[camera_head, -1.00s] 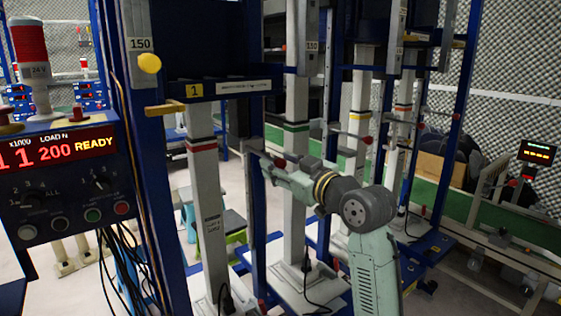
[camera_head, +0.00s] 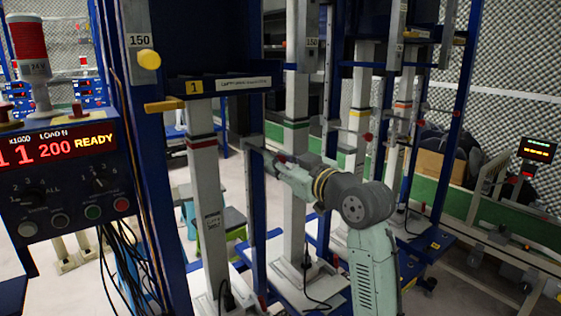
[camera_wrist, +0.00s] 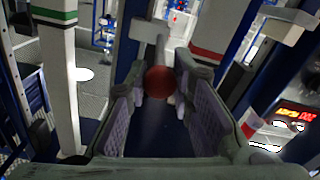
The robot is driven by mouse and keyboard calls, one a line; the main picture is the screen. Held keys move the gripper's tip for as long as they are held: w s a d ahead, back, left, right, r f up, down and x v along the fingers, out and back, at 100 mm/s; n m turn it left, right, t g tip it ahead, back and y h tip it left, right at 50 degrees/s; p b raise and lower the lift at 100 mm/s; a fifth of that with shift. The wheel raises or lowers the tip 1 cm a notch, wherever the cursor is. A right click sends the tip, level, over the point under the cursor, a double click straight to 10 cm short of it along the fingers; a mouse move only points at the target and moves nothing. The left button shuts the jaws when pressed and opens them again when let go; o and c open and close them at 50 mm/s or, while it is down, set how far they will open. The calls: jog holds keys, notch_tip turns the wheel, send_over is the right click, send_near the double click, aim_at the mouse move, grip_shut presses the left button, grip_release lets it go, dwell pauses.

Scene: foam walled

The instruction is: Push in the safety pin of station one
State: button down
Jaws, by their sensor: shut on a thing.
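Station one shows its yellow "1" plate (camera_head: 194,87) on a dark blue crossbar, above a pale column with a red band (camera_head: 202,142). In the wrist view a round dark-red knob (camera_wrist: 158,82), seemingly the safety pin's, sits between my fingers, with a grey bracket (camera_wrist: 150,30) behind it. My gripper (camera_wrist: 158,98) is shut on the knob; in the head view my gripper (camera_head: 272,157) is at the blue upright right of the red-banded column. The pin's shaft is mostly hidden by the knob, so its depth cannot be told.
A control box (camera_head: 72,165) reading "READY" stands at the left. A green-banded column (camera_head: 296,135) rises close behind my arm. Further stations with red knobs stand to the right, before a green conveyor (camera_head: 480,190). Cables hang under the control box.

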aim_at(260, 150)
dwell(0.4)
jog(key=p+x, duration=0.1)
jog(key=x, duration=0.7)
jog(key=shift+w+a+r, duration=0.15)
jog(key=shift+w+a, duration=0.05)
jog(key=shift+w, duration=0.1)
jog(key=c, duration=1.5)
grip_release()
jog(key=shift+w+a, duration=0.1)
jog(key=shift+a, duration=0.05)
jog(key=shift+o, duration=0.5)
jog(key=v, duration=1.2)
